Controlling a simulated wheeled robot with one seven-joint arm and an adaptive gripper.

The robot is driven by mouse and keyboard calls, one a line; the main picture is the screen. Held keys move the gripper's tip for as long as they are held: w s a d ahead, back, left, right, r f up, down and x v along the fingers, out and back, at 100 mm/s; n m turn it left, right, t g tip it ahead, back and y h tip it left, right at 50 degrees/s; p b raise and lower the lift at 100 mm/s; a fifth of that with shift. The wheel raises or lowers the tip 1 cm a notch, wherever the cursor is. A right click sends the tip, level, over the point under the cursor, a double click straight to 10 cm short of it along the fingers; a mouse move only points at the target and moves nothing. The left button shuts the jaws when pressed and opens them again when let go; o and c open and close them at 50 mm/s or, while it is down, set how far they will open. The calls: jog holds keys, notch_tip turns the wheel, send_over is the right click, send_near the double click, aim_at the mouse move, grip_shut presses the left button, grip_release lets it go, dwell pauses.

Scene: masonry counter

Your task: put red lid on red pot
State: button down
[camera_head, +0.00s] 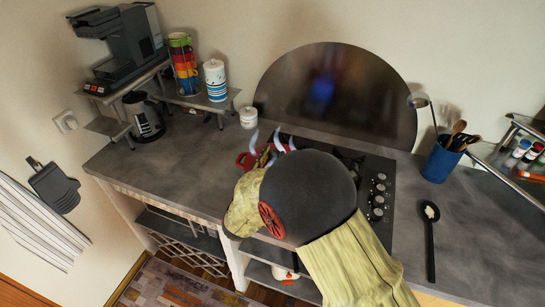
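A red piece of cookware (245,160), apparently the red pot, shows at the left side of the stove (378,168), with pale curved shapes around it. My arm covers most of it. I cannot make out a separate red lid. My gripper is mostly hidden behind my own arm. A small brownish part (265,156) at the red cookware may belong to it, but its fingers are not clear. Whether it holds anything cannot be told.
A small white lidded jar (248,117) stands behind the pot area. A blue utensil holder (440,160) and a black spoon (431,240) are on the right counter. A coffee pot (143,118) stands at left. The left counter (170,165) is largely clear.

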jog(key=c, duration=1.3)
grip_release()
jog(key=shift+f, duration=0.1)
jog(key=v, duration=1.2)
